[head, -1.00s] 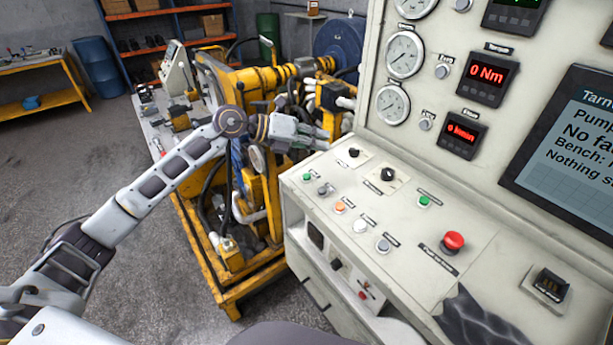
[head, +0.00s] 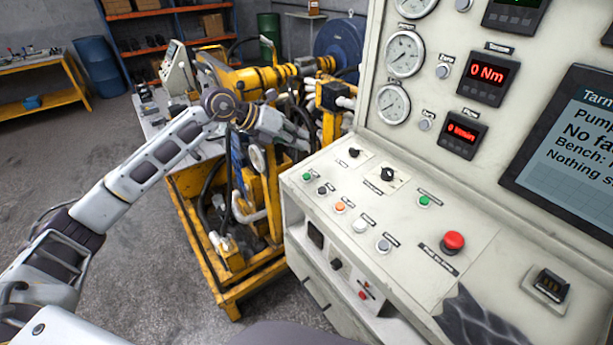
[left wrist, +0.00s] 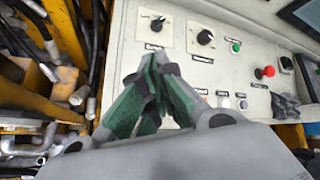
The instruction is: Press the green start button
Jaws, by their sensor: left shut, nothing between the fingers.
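The control desk (head: 400,240) carries two green buttons. One green button (head: 307,177) is at the desk's left front corner. The other green button (head: 424,201) is farther right, behind the red mushroom button (head: 453,241). Their labels are too small to read. In the left wrist view, one green button (left wrist: 236,46) shows right of two black knobs; the corner one seems hidden behind my fingers. My left gripper (head: 304,138) is shut and empty, beyond the desk's left edge, apart from both buttons. Its closed green-padded fingers (left wrist: 155,62) fill the middle of the wrist view. My right gripper is not in view.
Black knobs (head: 387,174), an orange button (head: 340,206) and pale buttons (head: 360,226) sit close together on the desk. An upright panel with gauges (head: 404,54) and a screen (head: 570,140) rises behind. A yellow machine frame (head: 225,285) stands left of the desk.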

